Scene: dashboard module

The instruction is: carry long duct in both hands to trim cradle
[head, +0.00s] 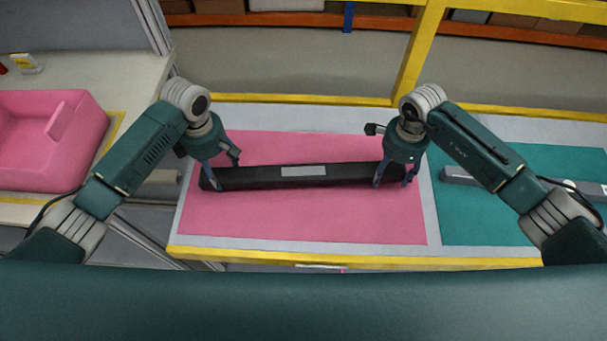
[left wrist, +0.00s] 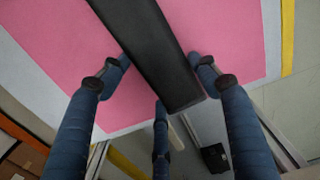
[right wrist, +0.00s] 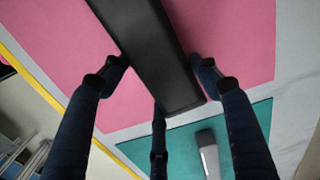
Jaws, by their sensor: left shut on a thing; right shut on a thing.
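The long duct (head: 345,173) is a straight black bar with a pale label on top, lying level over a pink mat (head: 300,222). My left gripper (head: 222,172) is shut on its left end, fingers on both sides. The left wrist view shows the duct (left wrist: 150,50) running between the fingers. My right gripper (head: 393,174) is shut on its right end, and the right wrist view shows that end of the duct (right wrist: 155,50) between the fingers. I cannot tell whether the duct touches the mat. I cannot make out which thing is the trim cradle.
A pink open bin (head: 48,150) stands on a pale side table at the left. A teal mat (head: 480,228) with a grey bar (head: 462,176) lies at the right. Yellow edging (head: 350,262) runs along the bench front. A yellow post (head: 418,50) rises behind the bench.

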